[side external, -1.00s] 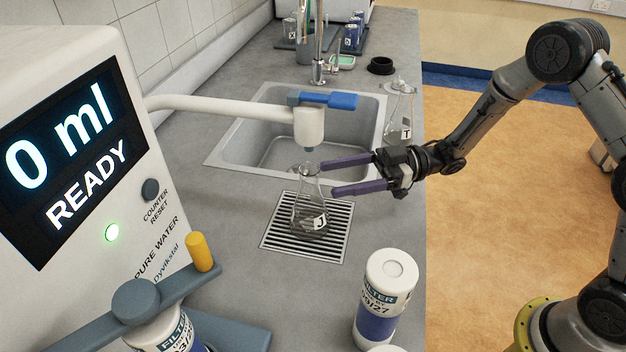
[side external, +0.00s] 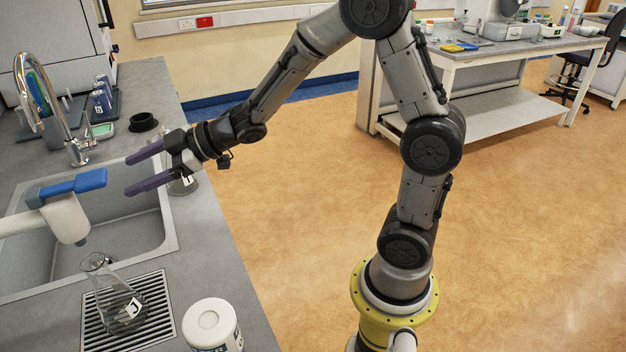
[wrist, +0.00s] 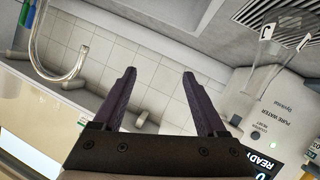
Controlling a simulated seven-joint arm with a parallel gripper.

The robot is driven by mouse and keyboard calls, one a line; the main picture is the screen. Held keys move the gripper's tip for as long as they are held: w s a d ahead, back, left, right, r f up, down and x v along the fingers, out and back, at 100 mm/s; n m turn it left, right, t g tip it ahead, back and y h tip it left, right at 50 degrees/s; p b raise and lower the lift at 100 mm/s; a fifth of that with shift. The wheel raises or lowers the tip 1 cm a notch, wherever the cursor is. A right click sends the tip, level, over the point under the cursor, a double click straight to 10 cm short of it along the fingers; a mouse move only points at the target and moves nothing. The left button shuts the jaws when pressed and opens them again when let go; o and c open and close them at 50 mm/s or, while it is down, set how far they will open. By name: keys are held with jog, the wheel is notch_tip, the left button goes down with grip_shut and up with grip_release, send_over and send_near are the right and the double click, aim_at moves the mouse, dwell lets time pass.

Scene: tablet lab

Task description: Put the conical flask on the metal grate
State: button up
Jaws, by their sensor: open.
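The conical flask (side external: 113,298), clear glass with a white label marked J, stands on the metal grate (side external: 158,297) in front of the sink. It also shows at the upper right of the wrist view (wrist: 279,42). My gripper (side external: 128,177) is open and empty, its two purple fingers apart above the sink, clear of the flask. The wrist view shows nothing between the fingertips (wrist: 159,73). A second glass flask (side external: 186,186) stands on the counter by the sink's right edge, partly hidden by my gripper.
The water spout (side external: 62,217) with a blue lever (side external: 76,184) reaches over near the flask. A white filter bottle (side external: 212,328) stands at the counter's front edge. A curved tap (side external: 70,140) and a black ring (side external: 143,122) are behind the sink (side external: 165,222).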

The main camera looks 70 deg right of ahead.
jog(key=s+d+r+m+h, duration=0.55)
jog(key=s+d+h, duration=0.3)
jog(key=s, duration=0.25)
jog(key=s+a+f+m+g+y, duration=0.1)
jog(key=s+f+m+g, duration=0.1)
jog(key=s, duration=0.8)
jog(key=s+f+m+g, duration=0.2)
jog(key=s+f+g, duration=0.1)
jog(key=s, duration=0.7)
jog(key=shift+s+a+g+y, duration=0.3)
jog(key=shift+a+g+y, duration=0.1)
jog(key=shift+g, duration=0.4)
